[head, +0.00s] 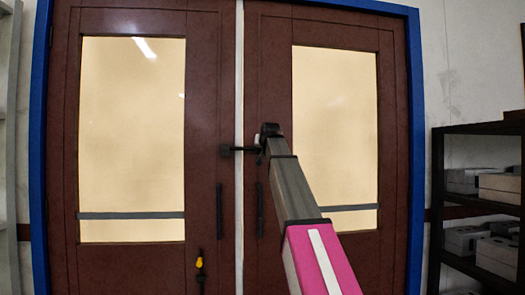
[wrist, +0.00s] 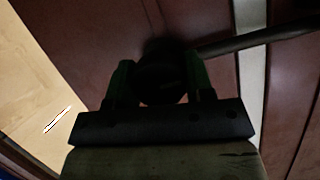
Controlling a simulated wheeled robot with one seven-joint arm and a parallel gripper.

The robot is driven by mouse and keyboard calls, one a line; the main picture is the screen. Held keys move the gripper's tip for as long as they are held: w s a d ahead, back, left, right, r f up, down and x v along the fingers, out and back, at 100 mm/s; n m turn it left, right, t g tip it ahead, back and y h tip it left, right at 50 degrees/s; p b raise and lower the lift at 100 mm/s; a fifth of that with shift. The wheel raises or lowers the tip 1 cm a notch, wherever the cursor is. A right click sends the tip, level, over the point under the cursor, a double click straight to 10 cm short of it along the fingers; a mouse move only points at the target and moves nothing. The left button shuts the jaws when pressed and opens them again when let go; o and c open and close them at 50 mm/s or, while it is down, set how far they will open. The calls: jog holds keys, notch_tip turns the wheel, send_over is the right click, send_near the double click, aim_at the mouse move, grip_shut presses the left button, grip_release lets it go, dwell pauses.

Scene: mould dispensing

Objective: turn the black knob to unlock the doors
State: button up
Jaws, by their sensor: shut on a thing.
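The double doors are brown with pale glass panes; the left door (head: 203,90) and the right door (head: 267,60) both look closed. A dark bar (head: 238,149) runs across the gap between them at mid height. My gripper (head: 262,140) is at the right door by the right end of this bar. In the wrist view my gripper (wrist: 162,80) has its two green-sided fingers on either side of the round black knob (wrist: 160,88), shut on it. The bar (wrist: 255,40) runs from the knob up to the right. In the head view my arm hides the knob.
A black vertical handle (head: 219,210) is on the left door and another (head: 260,208) on the right door. A yellow and black item (head: 200,265) hangs low on the left door. A blue frame (head: 413,150) surrounds the doors. A dark shelf (head: 437,200) with grey boxes stands at the right.

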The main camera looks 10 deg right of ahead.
jog(key=m+y, duration=0.2)
jog(key=shift+d+m, duration=0.1)
jog(key=shift+m, duration=0.3)
jog(key=m+t+y, duration=0.1)
jog(key=m+y, duration=0.1)
jog(key=m, duration=0.1)
jog(key=shift+f, duration=0.1)
jog(key=m+y, duration=0.1)
jog(key=m, duration=0.2)
jog(key=shift+m+t+y, duration=0.3)
jog(key=shift+m+t, duration=0.1)
jog(key=shift+m+t+y, duration=0.4)
jog(key=shift+m+t, duration=0.3)
jog(key=shift+m, duration=1.2)
jog(key=o, duration=1.3)
jog(key=shift+s, duration=0.1)
